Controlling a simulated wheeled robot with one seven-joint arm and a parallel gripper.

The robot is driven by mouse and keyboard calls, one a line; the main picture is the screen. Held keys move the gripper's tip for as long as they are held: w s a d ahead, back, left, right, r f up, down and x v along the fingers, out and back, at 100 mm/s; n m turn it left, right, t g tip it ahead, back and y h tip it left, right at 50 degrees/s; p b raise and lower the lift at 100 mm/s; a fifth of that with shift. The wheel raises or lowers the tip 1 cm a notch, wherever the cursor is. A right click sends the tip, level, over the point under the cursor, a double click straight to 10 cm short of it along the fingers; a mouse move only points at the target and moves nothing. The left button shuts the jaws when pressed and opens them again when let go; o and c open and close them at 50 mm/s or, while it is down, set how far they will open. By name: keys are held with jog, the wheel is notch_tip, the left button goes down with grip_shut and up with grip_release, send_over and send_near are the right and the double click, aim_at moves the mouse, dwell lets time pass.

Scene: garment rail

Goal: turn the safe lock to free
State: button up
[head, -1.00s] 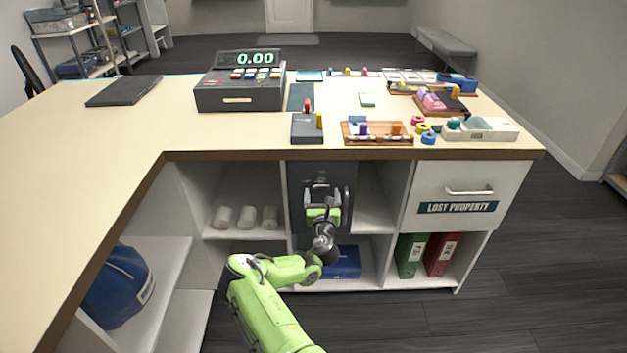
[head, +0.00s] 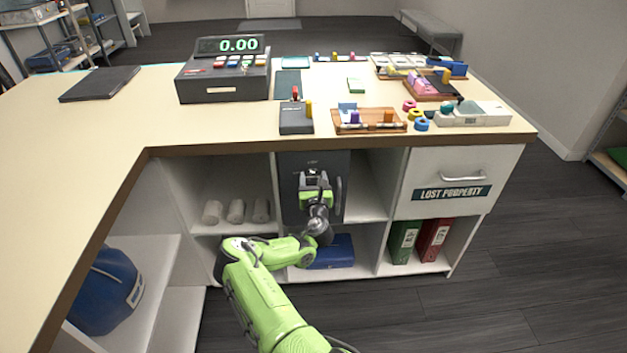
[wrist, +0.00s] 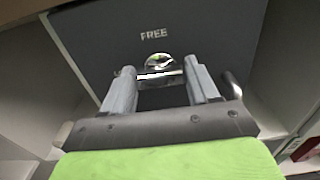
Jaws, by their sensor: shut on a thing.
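The safe (head: 290,188) is a dark grey box in the upper middle cubby under the counter, with its door closed. A vertical handle (head: 339,196) is on the door's right side. My gripper (head: 315,175) is at the upper middle of the door and hides much of it in the head view. In the wrist view the shiny round lock knob (wrist: 158,60) sits between the two fingertips of my gripper (wrist: 159,74), and they are shut on its crossbar. The word FREE (wrist: 154,34) is printed on the door just above the knob. The fingers hide part of the lock.
A blue box (head: 333,252) lies below the safe. Green and red binders (head: 434,240) stand lower right, under the lost property drawer (head: 462,178). The counter edge (head: 350,146) overhangs above my gripper.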

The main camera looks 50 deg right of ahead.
jog(key=shift+m, duration=0.3)
jog(key=m, duration=0.3)
jog(key=shift+s+d+m, duration=0.1)
jog(key=shift+m, duration=0.3)
jog(key=m+b, duration=0.1)
jog(key=m, duration=0.3)
jog(key=shift+f+m, duration=0.1)
jog(key=shift+m, duration=0.2)
jog(key=m+b, duration=0.1)
jog(key=m, duration=0.3)
jog(key=shift+s+f+m+b, duration=0.1)
jog(key=shift+m+b, duration=0.2)
jog(key=shift+b, duration=0.1)
jog(key=shift+f+m+b, duration=0.1)
jog(key=shift+m+b, duration=0.6)
jog(key=shift+m, duration=1.4)
jog(key=o, duration=1.1)
jog(key=shift+c, duration=0.2)
